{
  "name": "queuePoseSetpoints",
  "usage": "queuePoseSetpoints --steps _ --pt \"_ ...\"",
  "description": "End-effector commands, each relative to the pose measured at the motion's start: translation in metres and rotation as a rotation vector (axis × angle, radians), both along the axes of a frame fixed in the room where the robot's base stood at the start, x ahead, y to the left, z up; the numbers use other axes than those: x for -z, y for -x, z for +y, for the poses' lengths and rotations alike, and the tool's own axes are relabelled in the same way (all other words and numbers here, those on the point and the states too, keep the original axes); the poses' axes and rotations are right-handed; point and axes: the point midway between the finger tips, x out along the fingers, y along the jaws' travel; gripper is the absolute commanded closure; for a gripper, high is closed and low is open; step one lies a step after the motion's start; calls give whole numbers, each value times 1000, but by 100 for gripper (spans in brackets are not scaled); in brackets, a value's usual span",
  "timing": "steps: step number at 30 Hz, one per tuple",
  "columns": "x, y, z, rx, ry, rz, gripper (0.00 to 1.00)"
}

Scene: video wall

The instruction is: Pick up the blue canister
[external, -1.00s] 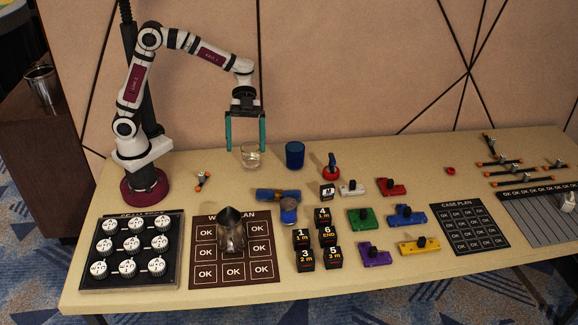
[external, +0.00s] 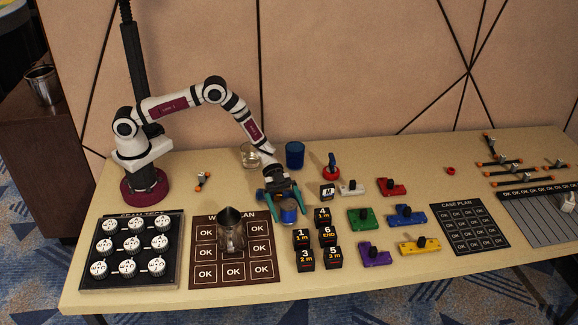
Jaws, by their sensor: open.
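A small blue canister (external: 288,214) with a pale top stands upright on the table, right of the brown plan mat. My gripper (external: 288,206) reaches down over it. Its teal fingers are open, one on each side of the canister. I cannot tell whether they touch it. The blue cylinder lying just behind the canister is mostly hidden by my gripper.
A blue cup (external: 295,154) and a clear glass (external: 250,157) stand behind. A dark-topped jug (external: 231,232) stands on the brown mat (external: 262,270) to the left. Black numbered cubes (external: 301,238) stand close in front and to the right.

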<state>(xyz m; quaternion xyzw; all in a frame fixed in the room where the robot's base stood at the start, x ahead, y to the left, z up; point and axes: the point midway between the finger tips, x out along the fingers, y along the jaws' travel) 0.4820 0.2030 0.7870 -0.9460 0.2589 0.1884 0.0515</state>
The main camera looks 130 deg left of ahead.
Motion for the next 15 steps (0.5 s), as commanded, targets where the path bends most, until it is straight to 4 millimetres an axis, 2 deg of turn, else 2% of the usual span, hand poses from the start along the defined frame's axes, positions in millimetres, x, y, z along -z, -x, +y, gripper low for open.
queuePoseSetpoints --steps 5,15 --pt "0 0 0 0 0 0 1" --pt "0 0 0 0 0 0 60"
